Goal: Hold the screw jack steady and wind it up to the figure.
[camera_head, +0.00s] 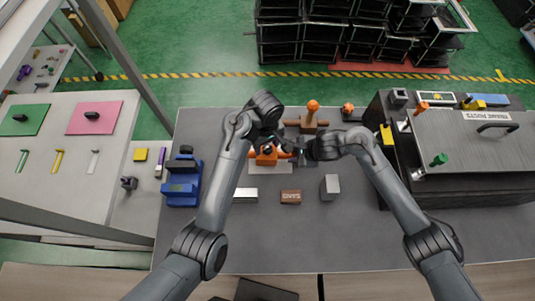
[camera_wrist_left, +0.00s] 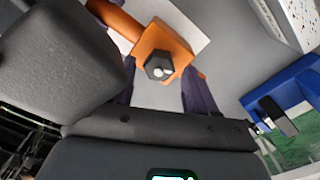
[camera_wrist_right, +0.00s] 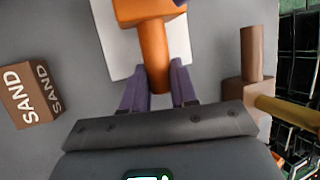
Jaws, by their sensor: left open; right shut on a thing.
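The orange screw jack (camera_head: 265,158) stands on a white plate (camera_head: 256,168) near the middle of the bench, partly hidden by my grippers. My right gripper (camera_wrist_right: 158,80) is shut on the jack's orange cylindrical bar (camera_wrist_right: 154,50), from the right side. My left gripper (camera_wrist_left: 159,68) is open above the jack. In the left wrist view a dark hex head (camera_wrist_left: 159,68) with a pale centre shows on the orange body (camera_wrist_left: 176,48), between and just beyond the spread fingertips. I cannot tell whether they touch it. No figure is readable.
A blue fixture (camera_head: 183,183) stands left. A brown fixture with an orange knob (camera_head: 312,107) stands behind; a large grey cabinet (camera_head: 460,150) is right.

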